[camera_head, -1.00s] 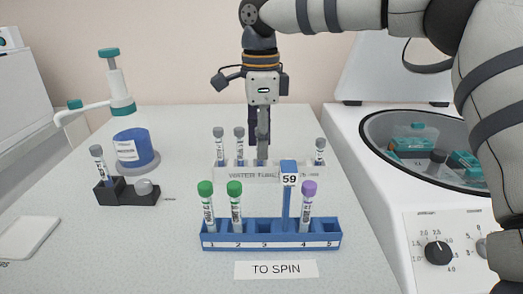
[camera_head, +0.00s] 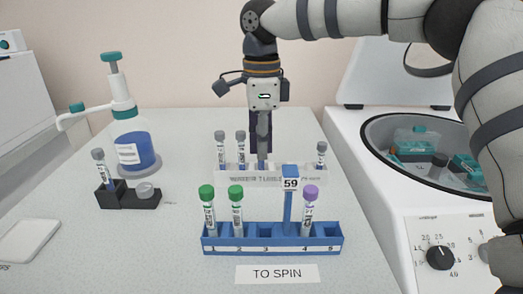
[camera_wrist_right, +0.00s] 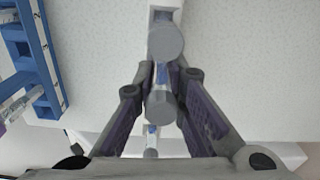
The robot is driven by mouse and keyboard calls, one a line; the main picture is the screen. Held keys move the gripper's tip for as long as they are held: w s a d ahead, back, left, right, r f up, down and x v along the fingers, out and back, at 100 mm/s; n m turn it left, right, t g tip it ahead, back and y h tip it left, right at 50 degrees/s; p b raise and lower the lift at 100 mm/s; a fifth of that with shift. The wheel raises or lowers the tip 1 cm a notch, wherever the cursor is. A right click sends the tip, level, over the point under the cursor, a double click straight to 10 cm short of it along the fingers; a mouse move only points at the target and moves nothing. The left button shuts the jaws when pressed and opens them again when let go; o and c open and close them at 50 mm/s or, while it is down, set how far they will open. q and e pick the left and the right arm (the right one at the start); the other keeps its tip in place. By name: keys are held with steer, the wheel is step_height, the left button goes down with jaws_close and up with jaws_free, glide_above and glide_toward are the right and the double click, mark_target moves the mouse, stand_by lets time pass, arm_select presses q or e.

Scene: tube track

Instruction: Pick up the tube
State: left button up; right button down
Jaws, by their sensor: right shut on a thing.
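My right gripper (camera_head: 262,152) points straight down over the white rack (camera_head: 280,178) labelled for water tubes. It is shut on a grey-capped tube (camera_head: 263,130), whose cap also shows between the fingers in the right wrist view (camera_wrist_right: 160,106). The tube is upright, and its lower end is at the rack; I cannot tell whether it is clear of its hole. Other grey-capped tubes stand in this rack, two to the left (camera_head: 220,148) (camera_head: 241,148) and one at the right end (camera_head: 321,154). My left gripper is not in view.
A dispenser bottle (camera_head: 135,150) and black holder (camera_head: 130,198) are left; an open centrifuge (camera_head: 370,190) is right.

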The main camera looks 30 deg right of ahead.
steer(key=s+d+r, duration=0.3)
steer(key=s+r, duration=0.8)
steer(key=s, duration=0.2)
steer(key=shift+s+d+r+p, duration=0.15)
steer(key=shift+s+r+p, duration=0.2)
steer(key=shift+s+r, duration=0.05)
steer(key=shift+r, duration=2)
